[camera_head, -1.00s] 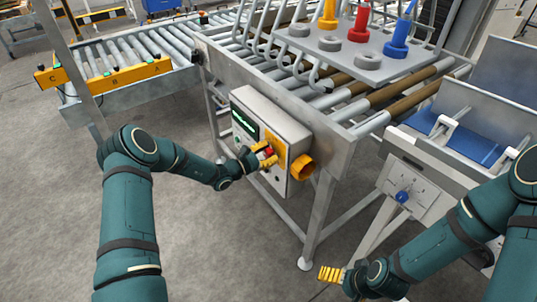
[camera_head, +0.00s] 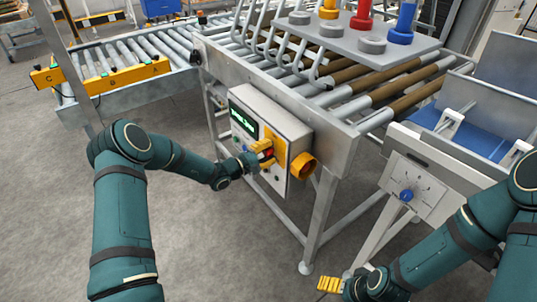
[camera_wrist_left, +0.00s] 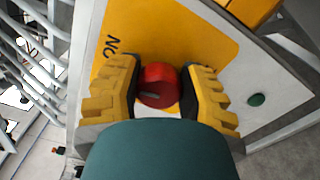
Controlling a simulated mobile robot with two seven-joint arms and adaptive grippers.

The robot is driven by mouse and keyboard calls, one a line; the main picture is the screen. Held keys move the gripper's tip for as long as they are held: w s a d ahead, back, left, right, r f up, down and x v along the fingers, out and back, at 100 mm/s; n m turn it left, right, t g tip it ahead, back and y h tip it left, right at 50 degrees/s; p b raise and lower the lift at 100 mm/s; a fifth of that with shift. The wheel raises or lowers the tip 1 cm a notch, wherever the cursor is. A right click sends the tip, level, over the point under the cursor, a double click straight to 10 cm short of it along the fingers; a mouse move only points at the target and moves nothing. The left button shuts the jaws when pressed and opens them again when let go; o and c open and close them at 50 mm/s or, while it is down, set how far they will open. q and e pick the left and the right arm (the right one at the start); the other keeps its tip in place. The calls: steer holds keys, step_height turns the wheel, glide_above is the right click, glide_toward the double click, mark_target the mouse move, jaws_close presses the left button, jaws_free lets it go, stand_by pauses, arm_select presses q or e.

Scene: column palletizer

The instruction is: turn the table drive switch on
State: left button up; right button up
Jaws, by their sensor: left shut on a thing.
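The table drive switch is a red rotary knob (camera_wrist_left: 157,85) on a yellow plate (camera_wrist_left: 185,35), with the letters "ON" printed beside it in the left wrist view. The plate is on the front of a grey control box (camera_head: 272,112) fixed to the conveyor frame. My left gripper (camera_head: 265,153) is at the plate, with its yellow fingers on both sides of the knob (camera_head: 268,154), shut on it. My right gripper (camera_head: 328,285) is low at the bottom of the head view, away from the box; its finger gap cannot be made out.
A green display (camera_head: 243,120) is on the box. A blue knob (camera_head: 406,195) is on a separate panel at right. Grey floor lies open below the box.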

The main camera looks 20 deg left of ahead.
arm_select(q)
steer(key=shift+m+b, duration=0.3)
steer(key=shift+m, duration=0.3)
steer(key=shift+r, duration=0.1)
steer(key=o, duration=1.2)
steer(key=v, duration=1.2)
